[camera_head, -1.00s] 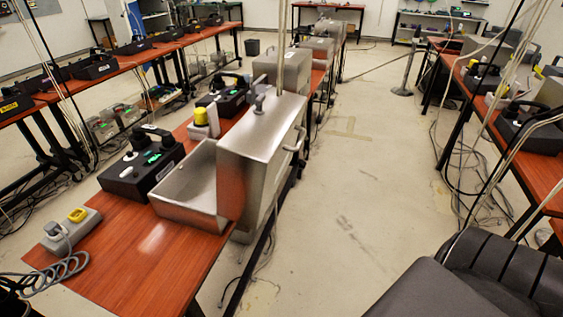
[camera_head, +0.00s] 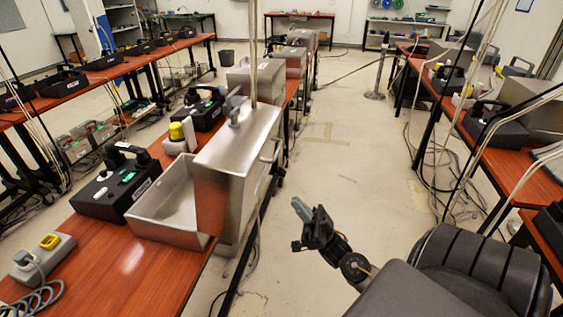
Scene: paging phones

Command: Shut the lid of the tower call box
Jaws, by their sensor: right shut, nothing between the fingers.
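A metal call box stands on the near end of the red-brown table. Its shallow open tray (camera_head: 150,228) faces up. Its large metal lid (camera_head: 240,160) stands open, upright at the tray's right side, with a handle (camera_head: 270,150) on its right face. I take this to be the tower call box; no label on it can be read. My right gripper (camera_head: 301,209) is shut and empty. It is over the aisle floor, to the right of the lid and apart from it. My left gripper is not in view.
The table (camera_head: 95,280) also holds a black device box (camera_head: 118,187) and a grey unit with a yellow button (camera_head: 45,258). More metal boxes (camera_head: 265,82) stand behind. Cables hang beside the right table (camera_head: 515,175). The aisle floor (camera_head: 335,180) between the tables is mostly clear.

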